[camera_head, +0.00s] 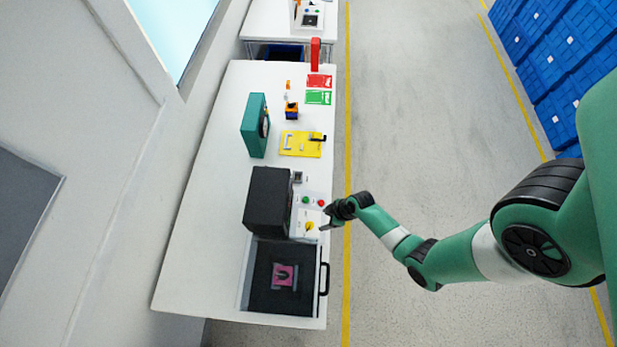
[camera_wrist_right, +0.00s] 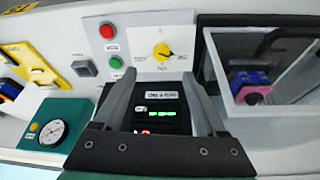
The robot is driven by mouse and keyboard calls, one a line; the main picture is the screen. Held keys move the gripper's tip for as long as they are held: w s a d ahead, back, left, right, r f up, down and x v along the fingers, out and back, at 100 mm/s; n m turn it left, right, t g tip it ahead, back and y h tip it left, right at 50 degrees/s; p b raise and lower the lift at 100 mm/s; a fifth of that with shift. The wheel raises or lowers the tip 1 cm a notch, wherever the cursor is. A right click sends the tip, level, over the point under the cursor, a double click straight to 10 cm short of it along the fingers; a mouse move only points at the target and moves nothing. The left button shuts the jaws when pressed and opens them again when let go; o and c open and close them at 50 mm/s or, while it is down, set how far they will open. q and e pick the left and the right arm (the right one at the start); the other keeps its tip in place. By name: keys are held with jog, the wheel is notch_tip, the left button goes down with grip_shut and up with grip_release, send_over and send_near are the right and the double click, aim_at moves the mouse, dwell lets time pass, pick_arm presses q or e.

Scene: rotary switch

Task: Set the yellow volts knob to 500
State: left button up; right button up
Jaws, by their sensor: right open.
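The yellow knob (camera_head: 310,226) sits on a white panel near the front edge of the workbench. In the right wrist view the yellow knob (camera_wrist_right: 161,50) is round, with a small dark pointer toward the right and tiny scale labels that I cannot read. My right gripper (camera_head: 327,225) is just to the right of the knob in the head view. In the right wrist view its two fingers (camera_wrist_right: 160,78) are apart with nothing between them, and the knob shows beyond their tips. They do not appear to touch it. My left gripper is not in view.
A green and a red button (camera_wrist_right: 107,30) sit beside the knob. A black box (camera_head: 268,200) with a display stands behind the panel. A dark tray (camera_head: 251,290) with a handle holds a pink item. A yellow plate (camera_head: 300,150) and a teal gauge box (camera_head: 254,125) stand farther along.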

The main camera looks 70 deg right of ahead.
aim_at(310, 225)
jog(key=b+x, duration=0.3)
jog(key=x, duration=0.3)
jog(key=b+x, duration=0.3)
jog(key=x, duration=0.2)
jog(key=shift+w+a+f, duration=0.2)
jog(key=shift+w+f, duration=0.05)
jog(key=shift+w, duration=0.05)
jog(key=shift+w+a, duration=0.1)
grip_shut()
